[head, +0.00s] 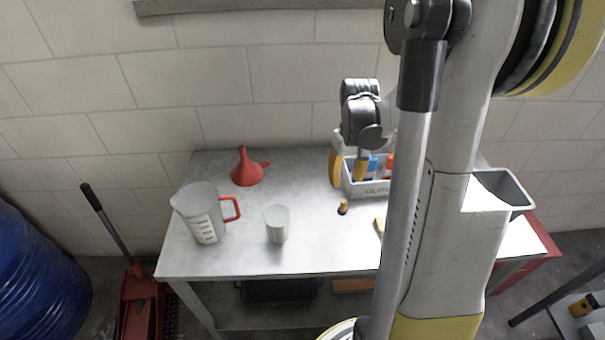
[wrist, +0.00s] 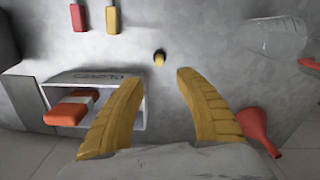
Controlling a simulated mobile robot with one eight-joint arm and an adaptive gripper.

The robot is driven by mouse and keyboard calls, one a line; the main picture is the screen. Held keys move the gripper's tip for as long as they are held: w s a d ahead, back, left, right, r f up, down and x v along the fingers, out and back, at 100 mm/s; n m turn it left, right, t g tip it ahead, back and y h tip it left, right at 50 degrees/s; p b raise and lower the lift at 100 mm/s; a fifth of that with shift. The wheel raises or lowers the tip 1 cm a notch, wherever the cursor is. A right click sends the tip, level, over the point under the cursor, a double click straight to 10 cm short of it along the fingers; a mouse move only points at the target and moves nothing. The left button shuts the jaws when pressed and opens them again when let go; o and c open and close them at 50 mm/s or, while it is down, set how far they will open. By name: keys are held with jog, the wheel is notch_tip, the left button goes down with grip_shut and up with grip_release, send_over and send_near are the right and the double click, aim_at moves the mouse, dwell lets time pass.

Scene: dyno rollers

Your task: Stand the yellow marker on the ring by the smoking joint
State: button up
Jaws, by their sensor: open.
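A small yellow piece with a dark part, which looks like the yellow marker (head: 343,207), is on the metal table in front of the box marked "GLO…". In the wrist view the marker (wrist: 159,58) appears just beyond the gap between my fingertips. My gripper (head: 349,180) is open and empty, with its yellow fingers pointing down by the box; it also shows in the wrist view (wrist: 160,76). I cannot make out the ring or the smoking joint; my arm hides part of the table's right side.
The grey box (head: 357,189) holds red and blue items. A red funnel (head: 246,168), a jug (head: 203,214) and a clear cup (head: 277,224) stand to the left. A grey bin (head: 512,190) is at the right. Red and yellow pieces (wrist: 113,18) lie nearby.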

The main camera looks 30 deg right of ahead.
aim_at(344, 201)
notch_tip(344, 201, down, 6)
jog(key=shift+s+r+b, duration=0.15)
jog(key=shift+b, duration=0.95)
notch_tip(344, 201, down, 5)
jog(key=b, duration=0.3)
jog(key=shift+s+f, duration=0.1)
jog(key=shift+f, duration=0.1)
jog(key=shift+r, duration=0.1)
grip_shut()
